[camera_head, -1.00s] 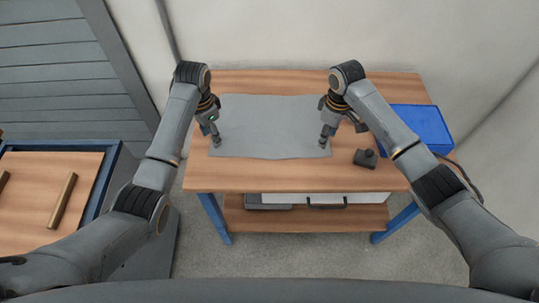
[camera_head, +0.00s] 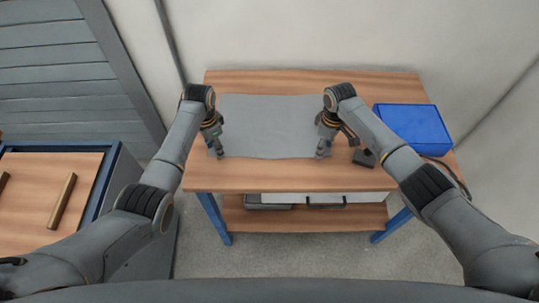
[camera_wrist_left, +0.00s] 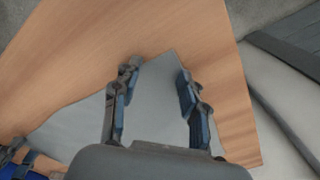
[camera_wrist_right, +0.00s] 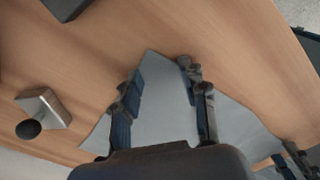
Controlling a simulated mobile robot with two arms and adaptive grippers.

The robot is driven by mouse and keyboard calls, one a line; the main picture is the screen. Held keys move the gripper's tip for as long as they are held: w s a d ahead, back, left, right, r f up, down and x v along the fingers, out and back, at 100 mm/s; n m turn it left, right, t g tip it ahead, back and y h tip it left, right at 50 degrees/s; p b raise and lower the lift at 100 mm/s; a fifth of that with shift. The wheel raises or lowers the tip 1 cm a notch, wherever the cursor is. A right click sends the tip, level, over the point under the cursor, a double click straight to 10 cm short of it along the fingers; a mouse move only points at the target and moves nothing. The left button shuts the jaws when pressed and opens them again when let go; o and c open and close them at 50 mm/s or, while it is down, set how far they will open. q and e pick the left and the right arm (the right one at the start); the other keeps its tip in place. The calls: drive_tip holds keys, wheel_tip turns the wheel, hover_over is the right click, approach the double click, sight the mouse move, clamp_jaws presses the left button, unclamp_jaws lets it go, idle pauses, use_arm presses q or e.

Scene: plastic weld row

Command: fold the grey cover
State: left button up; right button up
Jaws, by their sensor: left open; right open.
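The grey cover (camera_head: 268,125) lies flat and spread out on the wooden table. My left gripper (camera_head: 217,154) is at its near left corner, and my right gripper (camera_head: 322,154) is at its near right corner. In the left wrist view the open left fingers (camera_wrist_left: 158,88) stand on either side of a cover corner (camera_wrist_left: 155,100). In the right wrist view the open right fingers (camera_wrist_right: 160,75) stand on either side of another corner (camera_wrist_right: 160,100). Neither gripper holds the cloth. Whether the fingertips touch it, I cannot tell.
A blue box (camera_head: 415,127) stands at the table's right side. A small dark block with a knob (camera_head: 364,158) sits right of my right gripper; it also shows in the right wrist view (camera_wrist_right: 45,108). The wooden table (camera_head: 290,180) is clear along its front edge.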

use_arm(q)
drive_tip(key=shift+f+b, duration=0.3)
use_arm(e)
drive_tip(key=shift+f, duration=0.3)
use_arm(q)
drive_tip(key=shift+r, duration=0.1)
use_arm(e)
drive_tip(key=shift+r, duration=0.1)
use_arm(q)
drive_tip(key=c, duration=0.8)
use_arm(e)
drive_tip(key=c, duration=0.8)
use_arm(q)
drive_tip(key=shift+s, duration=0.1)
clamp_jaws()
use_arm(e)
drive_tip(key=shift+s, duration=0.1)
clamp_jaws()
drive_tip(key=shift+d+f, duration=0.1)
drive_tip(key=shift+f, duration=0.1)
drive_tip(key=shift+r, duration=0.1)
